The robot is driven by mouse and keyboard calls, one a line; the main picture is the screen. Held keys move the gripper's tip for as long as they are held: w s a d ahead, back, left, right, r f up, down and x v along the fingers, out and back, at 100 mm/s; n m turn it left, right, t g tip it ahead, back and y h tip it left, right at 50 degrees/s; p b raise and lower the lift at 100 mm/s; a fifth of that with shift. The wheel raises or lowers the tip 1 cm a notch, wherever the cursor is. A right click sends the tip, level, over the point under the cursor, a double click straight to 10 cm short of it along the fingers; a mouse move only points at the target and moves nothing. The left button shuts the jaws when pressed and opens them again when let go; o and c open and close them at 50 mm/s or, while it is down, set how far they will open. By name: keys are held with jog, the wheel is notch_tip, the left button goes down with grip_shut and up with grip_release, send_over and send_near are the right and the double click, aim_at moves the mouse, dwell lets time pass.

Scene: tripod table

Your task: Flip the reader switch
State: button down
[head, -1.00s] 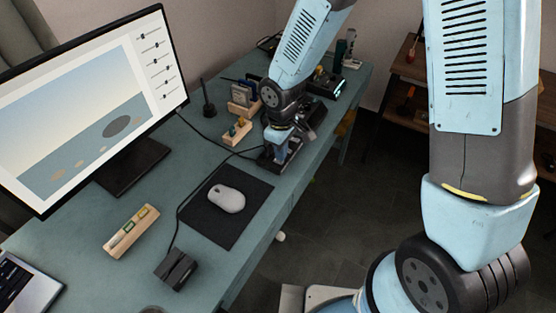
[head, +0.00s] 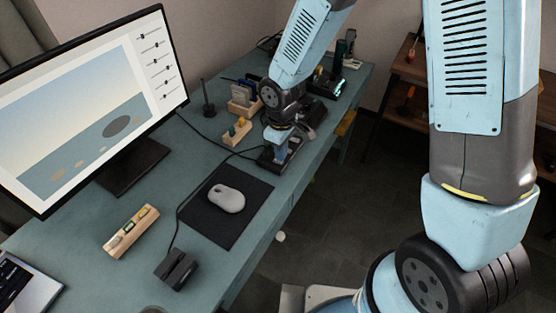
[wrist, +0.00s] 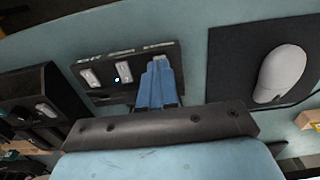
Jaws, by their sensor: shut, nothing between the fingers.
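A dark switch panel (wrist: 105,93) lies on the table in the wrist view, with several pale rocker switches in a row, small labels above them and a small lit green dot. The left switch (wrist: 89,78) and middle switch (wrist: 125,71) are in plain view. The blue fingers of my gripper (wrist: 159,64) are shut together and empty, with their tips over the right switch, which they mostly hide. I cannot tell whether they touch it, nor read the labels. In the head view my gripper (head: 279,146) is at the panel (head: 292,158), partly covering it.
A white mouse (head: 227,198) on a black mat (head: 210,226) lies just beside the panel. A wooden holder (head: 237,132), a monitor (head: 90,105), a wooden block (head: 131,231) and a black device (head: 176,268) also stand on the table (head: 80,252). Cables cross the tabletop.

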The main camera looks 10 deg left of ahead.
jog(key=shift+f, duration=0.8)
dwell(0.7)
jog(key=shift+r, duration=3.5)
